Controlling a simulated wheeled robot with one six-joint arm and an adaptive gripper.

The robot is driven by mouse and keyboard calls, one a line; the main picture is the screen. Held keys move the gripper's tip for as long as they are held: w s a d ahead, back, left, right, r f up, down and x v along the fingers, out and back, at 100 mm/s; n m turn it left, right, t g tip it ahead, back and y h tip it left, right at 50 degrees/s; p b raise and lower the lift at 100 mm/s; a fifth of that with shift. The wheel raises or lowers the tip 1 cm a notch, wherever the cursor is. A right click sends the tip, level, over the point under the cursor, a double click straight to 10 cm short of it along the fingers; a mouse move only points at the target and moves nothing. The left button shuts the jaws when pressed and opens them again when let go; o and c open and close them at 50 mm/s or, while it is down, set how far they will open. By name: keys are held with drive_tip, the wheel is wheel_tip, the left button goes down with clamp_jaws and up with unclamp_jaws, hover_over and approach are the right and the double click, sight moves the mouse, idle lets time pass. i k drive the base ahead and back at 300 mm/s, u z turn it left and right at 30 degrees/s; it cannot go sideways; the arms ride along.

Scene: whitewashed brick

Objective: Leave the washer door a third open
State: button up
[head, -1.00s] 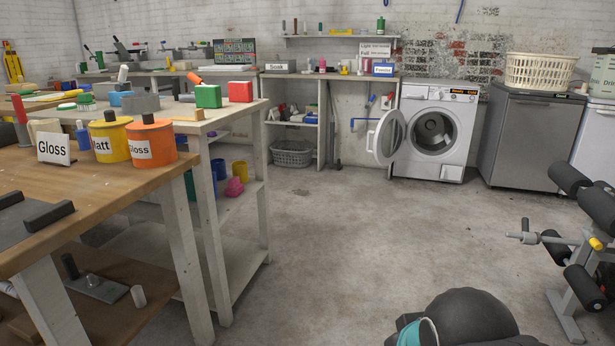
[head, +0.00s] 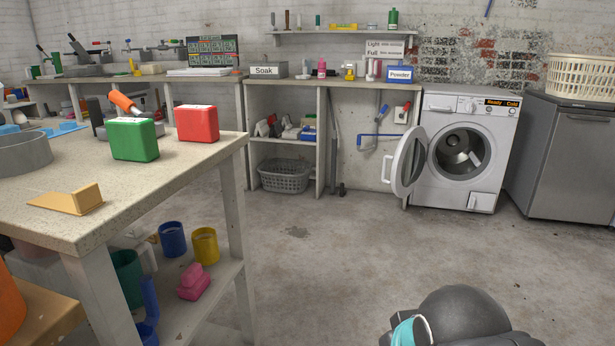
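The white washer (head: 468,148) stands against the back wall, right of centre in the head view. Its round door (head: 408,161) is hinged on the left and stands wide open, swung out toward me. The drum opening (head: 460,152) is fully exposed. The washer's panel reads "Ready" and "Cold". A dark rounded part, which I take to be my own arm, shows at the bottom right with a teal and white piece beside it. I cannot make out gripper fingers in this view.
A workbench (head: 120,190) with a green box (head: 133,139) and a red box (head: 197,123) fills the left. A grey cabinet (head: 562,158) with a white basket (head: 583,77) stands right of the washer. The concrete floor (head: 330,260) ahead is clear.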

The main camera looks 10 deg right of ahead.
sight(409, 160)
drive_tip(key=i, duration=3.9)
drive_tip(key=z, duration=2.75)
drive_tip(key=k, duration=0.5)
drive_tip(key=u, duration=1.4)
drive_tip(key=i, duration=0.35)
